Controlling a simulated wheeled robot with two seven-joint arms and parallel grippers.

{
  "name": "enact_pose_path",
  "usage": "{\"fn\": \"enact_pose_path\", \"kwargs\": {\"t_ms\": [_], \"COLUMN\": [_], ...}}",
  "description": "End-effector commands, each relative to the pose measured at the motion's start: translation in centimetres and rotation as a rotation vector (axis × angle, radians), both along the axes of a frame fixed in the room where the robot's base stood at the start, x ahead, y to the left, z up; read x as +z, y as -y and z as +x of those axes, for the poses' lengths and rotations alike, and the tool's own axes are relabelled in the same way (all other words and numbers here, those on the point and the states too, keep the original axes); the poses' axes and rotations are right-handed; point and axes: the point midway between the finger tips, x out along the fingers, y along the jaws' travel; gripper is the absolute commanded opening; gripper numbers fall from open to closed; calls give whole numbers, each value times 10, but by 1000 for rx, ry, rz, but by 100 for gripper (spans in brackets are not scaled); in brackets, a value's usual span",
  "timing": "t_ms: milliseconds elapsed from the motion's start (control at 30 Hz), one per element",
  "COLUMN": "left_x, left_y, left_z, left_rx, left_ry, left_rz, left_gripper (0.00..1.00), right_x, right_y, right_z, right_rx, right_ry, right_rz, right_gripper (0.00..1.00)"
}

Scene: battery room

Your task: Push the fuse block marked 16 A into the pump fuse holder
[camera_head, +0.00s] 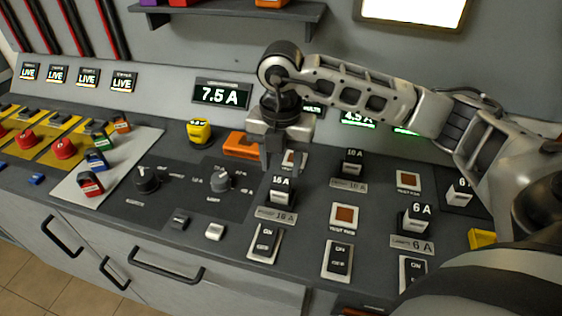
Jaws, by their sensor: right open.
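My right gripper (283,165) is open, pointing down just above and behind this block. Its fingers look empty; whether they touch the block is unclear. My left gripper is not in view.
Other fuse blocks stand to the right: one marked 10 A (352,161) and one marked 6 A (415,217). Rocker switches (264,242) line the front. A display (222,95) reads 7.5 A.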

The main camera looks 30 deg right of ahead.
Motion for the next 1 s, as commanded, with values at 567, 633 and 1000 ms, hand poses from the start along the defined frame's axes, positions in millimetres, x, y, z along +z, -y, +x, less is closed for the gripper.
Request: {"fn": "enact_pose_path", "kwargs": {"t_ms": [567, 633, 1000], "left_x": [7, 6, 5], "left_y": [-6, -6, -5], "left_z": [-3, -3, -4], "left_rx": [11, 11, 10], "left_ry": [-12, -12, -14], "left_rz": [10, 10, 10], "left_gripper": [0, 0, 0], "right_x": [42, 43, 42], "right_y": [0, 0, 0], "right_z": [0, 0, 0], "right_rx": [0, 0, 0], "right_ry": [1, 1, 0], "right_rz": [1, 1, 0], "right_gripper": [45, 45, 45]}}
